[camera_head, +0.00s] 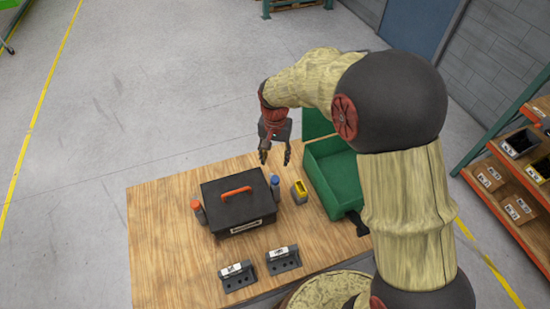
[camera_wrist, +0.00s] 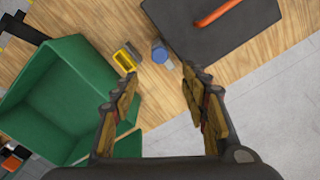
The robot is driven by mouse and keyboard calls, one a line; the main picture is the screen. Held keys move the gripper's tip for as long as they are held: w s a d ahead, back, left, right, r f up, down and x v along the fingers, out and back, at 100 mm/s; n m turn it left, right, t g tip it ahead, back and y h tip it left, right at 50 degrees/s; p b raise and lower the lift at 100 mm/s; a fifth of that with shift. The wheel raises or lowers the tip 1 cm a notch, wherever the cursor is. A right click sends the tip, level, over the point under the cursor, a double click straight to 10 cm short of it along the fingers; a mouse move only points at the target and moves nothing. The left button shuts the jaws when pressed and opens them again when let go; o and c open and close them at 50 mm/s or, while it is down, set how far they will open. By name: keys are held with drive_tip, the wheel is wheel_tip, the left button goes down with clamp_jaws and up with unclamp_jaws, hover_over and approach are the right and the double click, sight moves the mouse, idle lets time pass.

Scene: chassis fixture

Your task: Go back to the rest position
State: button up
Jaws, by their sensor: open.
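My gripper (camera_head: 275,153) is raised above the back part of the wooden table (camera_head: 155,245). Its two fingers are spread apart with nothing between them. In the wrist view my gripper (camera_wrist: 162,100) also shows open and empty, with bare table and pale floor beyond the fingers. My arm reaches in from the right side of the head view.
A black box (camera_head: 225,201) with an orange handle stands on the table. Beside it are a blue-capped bottle (camera_head: 275,188), an orange-capped bottle (camera_head: 199,213), a yellow-grey item (camera_head: 300,192) and a green bin (camera_head: 337,180). Two black holders (camera_head: 283,261) sit in front. A shelf (camera_head: 510,205) stands right.

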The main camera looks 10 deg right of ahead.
idle(0.4)
drive_tip(key=s+d+r+n+t+b, duration=0.1)
drive_tip(key=s+d+r+t+b, duration=0.1)
drive_tip(key=s+b, duration=0.3)
drive_tip(key=s+d+r+n+t+b, duration=0.1)
drive_tip(key=s+d+b, duration=0.4)
drive_tip(key=s, duration=0.6)
drive_tip(key=s+d+r+n+t+b, duration=0.2)
drive_tip(key=s+b, duration=0.4)
drive_tip(key=s, duration=0.3)
drive_tip(key=shift+d+r+n+t, duration=0.3)
drive_tip(key=shift+d+r, duration=0.2)
drive_tip(key=shift+d, duration=0.15)
